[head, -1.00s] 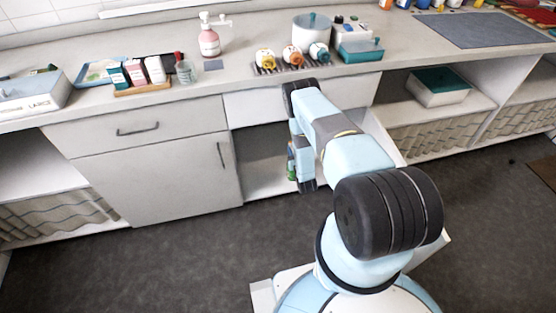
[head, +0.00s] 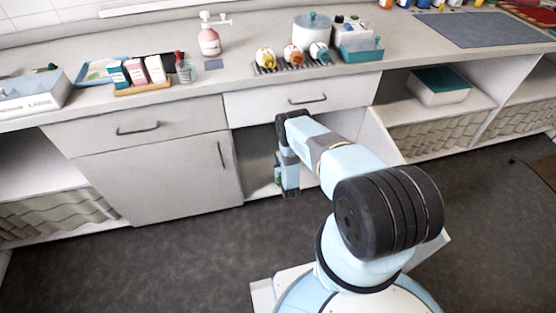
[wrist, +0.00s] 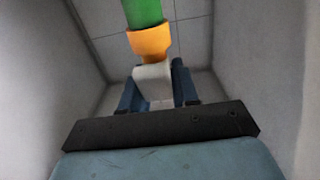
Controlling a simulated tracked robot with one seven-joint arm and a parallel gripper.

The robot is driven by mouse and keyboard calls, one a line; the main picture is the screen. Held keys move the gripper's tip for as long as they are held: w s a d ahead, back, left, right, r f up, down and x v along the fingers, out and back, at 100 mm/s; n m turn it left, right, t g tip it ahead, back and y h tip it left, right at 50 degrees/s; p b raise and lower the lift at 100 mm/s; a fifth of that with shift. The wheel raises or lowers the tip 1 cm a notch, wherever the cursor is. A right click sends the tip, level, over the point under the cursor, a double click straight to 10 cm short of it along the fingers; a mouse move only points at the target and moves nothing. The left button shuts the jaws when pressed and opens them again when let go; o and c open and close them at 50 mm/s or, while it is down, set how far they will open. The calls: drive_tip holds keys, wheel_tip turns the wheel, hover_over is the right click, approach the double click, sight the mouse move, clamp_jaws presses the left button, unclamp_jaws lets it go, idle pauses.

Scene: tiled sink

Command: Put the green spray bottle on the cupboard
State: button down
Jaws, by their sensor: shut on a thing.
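The green spray bottle shows in the wrist view as a green body (wrist: 143,12) with an orange collar (wrist: 150,42) and a pale head (wrist: 153,75). My gripper (wrist: 156,90) is shut on that pale head, one blue finger on each side. In the head view my gripper (head: 289,178) hangs at the open cupboard compartment (head: 256,150) under the drawer. Only a small green part of the bottle (head: 277,168) shows there, at the gripper's left; the rest is hidden. I cannot tell whether the bottle touches a surface.
A white drawer front (head: 300,98) is above the compartment, with a closed cupboard door (head: 160,180) to its left. A slanted white panel (head: 380,135) stands to the right. In the wrist view, grey walls are close on both sides. The counter (head: 250,65) carries a pink pump bottle (head: 209,40) and other items.

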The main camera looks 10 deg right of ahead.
drive_tip(key=shift+f, duration=0.25)
drive_tip(key=c, duration=0.8)
unclamp_jaws()
drive_tip(key=shift+c, duration=0.2)
drive_tip(key=s, duration=1.2)
